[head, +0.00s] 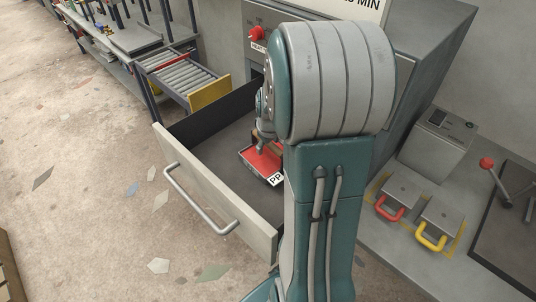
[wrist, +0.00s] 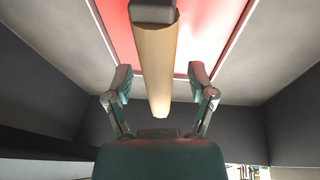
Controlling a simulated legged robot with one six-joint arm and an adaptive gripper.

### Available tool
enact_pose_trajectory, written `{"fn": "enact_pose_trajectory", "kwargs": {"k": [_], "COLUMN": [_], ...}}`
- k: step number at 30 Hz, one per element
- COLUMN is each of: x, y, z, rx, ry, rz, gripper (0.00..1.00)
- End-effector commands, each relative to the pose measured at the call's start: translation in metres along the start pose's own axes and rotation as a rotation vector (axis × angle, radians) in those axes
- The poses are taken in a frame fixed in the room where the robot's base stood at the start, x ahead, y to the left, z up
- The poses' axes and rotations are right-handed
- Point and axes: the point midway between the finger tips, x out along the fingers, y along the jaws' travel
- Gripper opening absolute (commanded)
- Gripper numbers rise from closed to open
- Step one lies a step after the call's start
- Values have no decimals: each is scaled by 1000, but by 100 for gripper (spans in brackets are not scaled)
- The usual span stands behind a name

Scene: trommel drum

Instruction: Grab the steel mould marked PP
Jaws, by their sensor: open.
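The mould marked PP (head: 275,180) lies inside an open drawer (head: 205,187), with a red top and a white PP label on its near edge. Its red top with a pale rim also shows in the wrist view (wrist: 205,30). A tan bar-like handle (wrist: 157,70) with a dark end piece stands out over the red top. My gripper (head: 262,146) is above the mould in the drawer, partly hidden by my arm. In the wrist view, the open fingers of my gripper (wrist: 163,88) are on either side of the handle, with gaps on both sides.
The drawer front has a long metal handle (head: 200,205). On the right counter are two grey blocks with a red handle (head: 390,211) and a yellow handle (head: 431,239), a grey box (head: 437,140) and a red-knobbed lever (head: 487,163). A roller conveyor (head: 183,76) stands behind. Floor at left is clear.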

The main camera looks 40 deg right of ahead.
Motion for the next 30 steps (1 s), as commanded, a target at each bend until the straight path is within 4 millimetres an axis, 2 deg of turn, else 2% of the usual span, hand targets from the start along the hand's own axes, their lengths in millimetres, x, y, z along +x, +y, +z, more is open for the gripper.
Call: {"fn": "enact_pose_trajectory", "kwargs": {"k": [11,12,13,16,17,26,30], "x": [2,2,2,2,2,2,-7], "y": [0,0,0,0,0,0,2], "z": [1,1,0,1,1,0,-2], "rx": [0,0,0,0,0,-1,-1], "ry": [0,0,0,0,0,1,4], "rz": [0,0,0,0,0,1,3], "gripper": [71,63,49,5,0,0,0]}}
